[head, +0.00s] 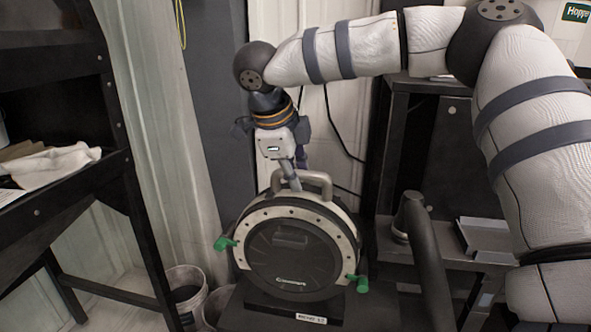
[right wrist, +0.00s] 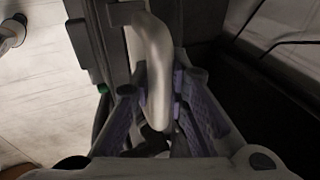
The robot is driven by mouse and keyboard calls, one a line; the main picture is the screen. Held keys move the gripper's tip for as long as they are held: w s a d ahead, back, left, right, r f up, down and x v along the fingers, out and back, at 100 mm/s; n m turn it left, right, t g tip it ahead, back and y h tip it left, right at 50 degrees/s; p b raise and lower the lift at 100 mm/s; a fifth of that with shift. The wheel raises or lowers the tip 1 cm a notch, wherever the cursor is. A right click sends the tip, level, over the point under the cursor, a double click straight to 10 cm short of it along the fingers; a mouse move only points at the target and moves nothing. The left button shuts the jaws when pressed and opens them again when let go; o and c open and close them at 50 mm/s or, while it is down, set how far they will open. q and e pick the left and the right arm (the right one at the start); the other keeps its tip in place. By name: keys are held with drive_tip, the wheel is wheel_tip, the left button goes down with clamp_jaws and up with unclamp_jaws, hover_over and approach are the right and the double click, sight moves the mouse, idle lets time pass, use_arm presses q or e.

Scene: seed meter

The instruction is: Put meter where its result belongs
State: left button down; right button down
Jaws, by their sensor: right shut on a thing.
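The seed meter (head: 291,252) is a round black disc-shaped unit with a pale metal rim, green knobs at both sides and a grey handle on top. It stands upright on a dark base with a small label (head: 311,318) at the front. My right gripper (head: 291,180) comes down from above and is shut on the meter's handle. In the right wrist view the pale handle (right wrist: 158,75) runs between the purple-padded fingers (right wrist: 165,110). The meter's far side is hidden. My left gripper does not show.
A dark shelf (head: 60,200) with white cloth (head: 55,163) stands at the left. Buckets (head: 186,290) sit on the floor beside the meter. A dark bench with a metal tray (head: 486,236) is at the right, and a sign (head: 576,12) reads "Hopper", partly cut off.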

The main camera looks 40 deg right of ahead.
drive_tip(key=shift+r, duration=0.2)
drive_tip(key=c, duration=1.6)
unclamp_jaws()
drive_tip(key=shift+f, duration=0.2)
drive_tip(key=shift+o, duration=0.2)
drive_tip(key=v, duration=1.2)
